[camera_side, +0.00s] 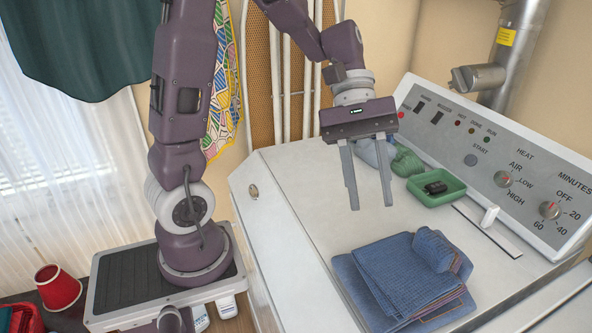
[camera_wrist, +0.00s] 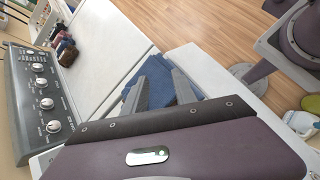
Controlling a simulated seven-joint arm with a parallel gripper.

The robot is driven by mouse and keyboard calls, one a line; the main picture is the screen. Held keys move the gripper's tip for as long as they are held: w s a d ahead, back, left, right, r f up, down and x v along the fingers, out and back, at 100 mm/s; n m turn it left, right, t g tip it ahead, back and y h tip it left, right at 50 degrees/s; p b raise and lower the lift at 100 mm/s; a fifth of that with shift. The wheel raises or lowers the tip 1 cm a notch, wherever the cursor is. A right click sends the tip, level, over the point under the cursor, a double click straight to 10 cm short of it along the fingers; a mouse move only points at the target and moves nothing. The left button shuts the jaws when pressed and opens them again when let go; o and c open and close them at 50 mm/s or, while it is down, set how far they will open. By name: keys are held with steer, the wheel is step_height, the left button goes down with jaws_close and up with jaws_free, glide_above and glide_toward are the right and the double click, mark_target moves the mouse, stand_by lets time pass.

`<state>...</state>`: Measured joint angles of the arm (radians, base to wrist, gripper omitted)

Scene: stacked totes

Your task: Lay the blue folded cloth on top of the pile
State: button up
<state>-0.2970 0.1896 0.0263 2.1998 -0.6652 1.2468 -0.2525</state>
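A pile of folded cloths (camera_side: 405,280), mostly blue with a reddish-brown edge showing at the right, lies on the white machine top. A smaller, thick blue folded cloth (camera_side: 435,250) rests on the pile's upper right part, slightly askew. My gripper (camera_side: 370,207) is open, its two fingers apart with nothing between them. It hangs above and behind the pile, clear of it. In the wrist view, blue cloth (camera_wrist: 160,82) shows beyond and between the fingers of my gripper (camera_wrist: 162,76); single layers cannot be told apart there.
A green dish (camera_side: 437,190) with a dark item stands behind the pile. Green cloth (camera_side: 406,162) and a grey-blue thing lie behind my gripper. The control panel (camera_side: 500,160) rises along the right. The machine top left of the pile is clear.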

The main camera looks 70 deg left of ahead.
steer(key=s+a+r+m+t+y, duration=0.1)
steer(key=s+a+m+t+y, duration=0.1)
steer(key=s+m+t+y, duration=0.1)
steer(key=s+a+r+m+t+y, duration=0.2)
steer(key=s+a+m+t+y, duration=0.1)
steer(key=s+m, duration=0.5)
steer(key=shift+s+t+y, duration=0.35)
steer(key=shift+t+y, duration=0.25)
steer(key=shift+y, duration=0.5)
